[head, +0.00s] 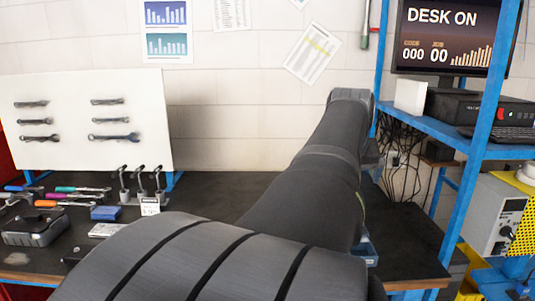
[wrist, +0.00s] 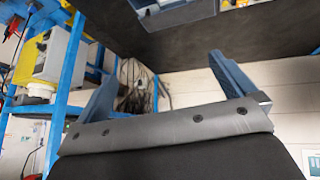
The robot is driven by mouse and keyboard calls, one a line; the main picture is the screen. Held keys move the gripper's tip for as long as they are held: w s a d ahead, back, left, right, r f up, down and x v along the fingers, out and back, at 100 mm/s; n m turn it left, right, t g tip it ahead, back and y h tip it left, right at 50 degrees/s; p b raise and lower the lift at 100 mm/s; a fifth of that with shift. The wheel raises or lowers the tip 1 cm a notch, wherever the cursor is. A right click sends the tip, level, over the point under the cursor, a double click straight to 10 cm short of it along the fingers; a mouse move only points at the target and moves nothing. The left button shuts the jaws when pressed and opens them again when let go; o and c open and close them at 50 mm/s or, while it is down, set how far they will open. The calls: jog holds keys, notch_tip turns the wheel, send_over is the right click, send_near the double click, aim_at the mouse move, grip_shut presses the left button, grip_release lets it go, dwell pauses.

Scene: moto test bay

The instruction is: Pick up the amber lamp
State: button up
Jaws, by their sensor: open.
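I cannot make out an amber lamp in either view; my arm hides much of the bench in the head view. My gripper (wrist: 166,88) shows in the wrist view with its two blue fingers wide apart. Nothing is between them. In the head view my arm reaches across the bench toward the back wall, and I cannot make out the fingers there.
The dark bench (head: 215,190) has free room left of my arm. Tools and a stand with several upright holders (head: 143,186) are at left. A blue tray (head: 366,251) is partly hidden by my arm. A blue shelf frame (head: 474,135) with a monitor (head: 448,40) stands at right.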

dwell(0.3)
jog(key=c, duration=0.9)
jog(key=shift+w, duration=0.1)
jog(key=w+a+f+n+g+y, duration=0.1)
jog(key=w+a+f, duration=0.5)
jog(key=w+a, duration=0.2)
jog(key=w+a+f+g+y, duration=0.1)
jog(key=w+a+f+y, duration=0.1)
jog(key=w+a+f, duration=0.45)
jog(key=shift+w+a+r+x, duration=0.15)
jog(key=shift+w+x, duration=0.1)
jog(key=shift+x, duration=2.55)
jog(key=shift+w+a+r+x, duration=0.15)
jog(key=shift+w+x, duration=0.1)
jog(key=shift+x, duration=2.6)
jog(key=shift+w+a+x, duration=0.15)
jog(key=shift+w+x, duration=0.05)
jog(key=shift+x, duration=2.6)
